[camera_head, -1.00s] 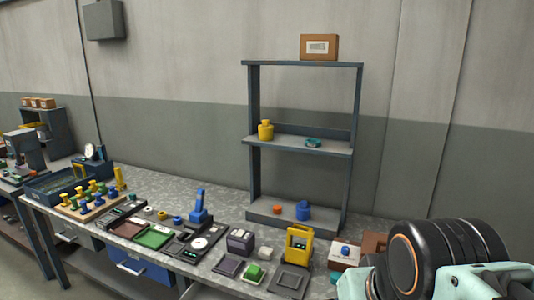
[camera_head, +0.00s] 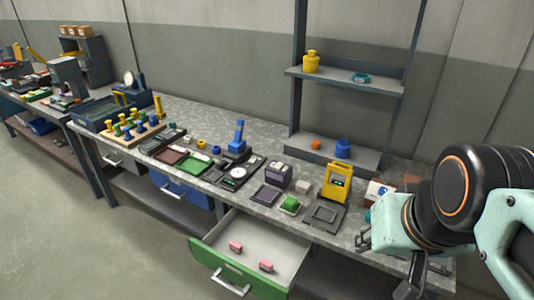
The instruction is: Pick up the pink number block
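Two small pink blocks lie apart in the open green-fronted drawer (camera_head: 292,238) below the workbench. One pink block (camera_head: 235,247) is toward the left of the drawer and the other pink block (camera_head: 266,265) is nearer its front. Any numbers on them are too small to read. My gripper (camera_head: 412,286) is partly in view at the bottom right, dark and cut off by the frame edge. It is to the right of the drawer, apart from both blocks. I cannot tell whether it is open or shut.
A grey shelf (camera_head: 345,80) stands at the back. A blue drawer (camera_head: 180,187) is on the left. Floor is clear in front.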

